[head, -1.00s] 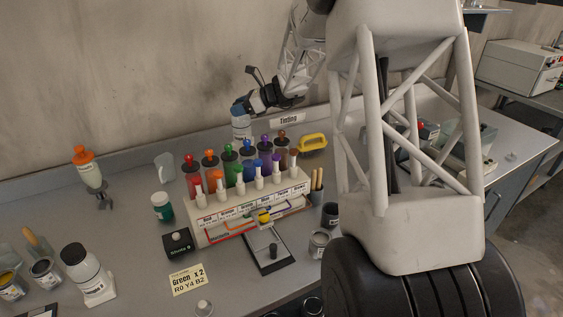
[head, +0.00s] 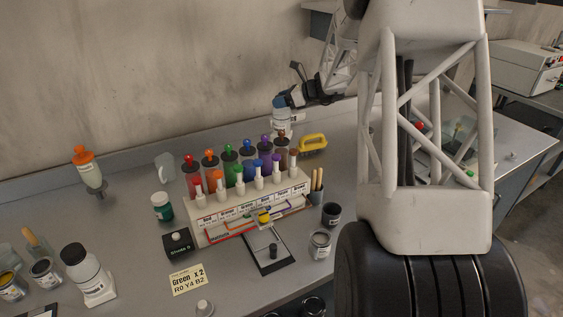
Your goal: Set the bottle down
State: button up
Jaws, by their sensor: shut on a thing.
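The bottle (head: 281,121) is white with a pale blue lower part and a blue top. It is near upright behind the right end of the rack, next to the wall. My gripper (head: 283,101) is shut on the bottle at its blue top, coming in from the upper right. The bottle's lower end is close to the brown-capped jar behind the rack. I cannot tell whether it touches the bench (head: 130,235) or hangs above it.
The rack (head: 250,203) holds several coloured jars and white bottles in front of the held bottle. A yellow-handled brush (head: 313,142) lies just right of it. An orange-topped bottle (head: 88,170) and a grey jug (head: 165,167) stand left.

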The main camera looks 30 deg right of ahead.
aim_at(281, 125)
jog(key=shift+f, duration=0.1)
jog(key=shift+f, duration=3)
jog(key=shift+f, duration=1.9)
jog(key=o, duration=1.3)
jog(key=shift+f, duration=0.1)
jog(key=shift+c, duration=0.2)
jog(key=v, duration=1.2)
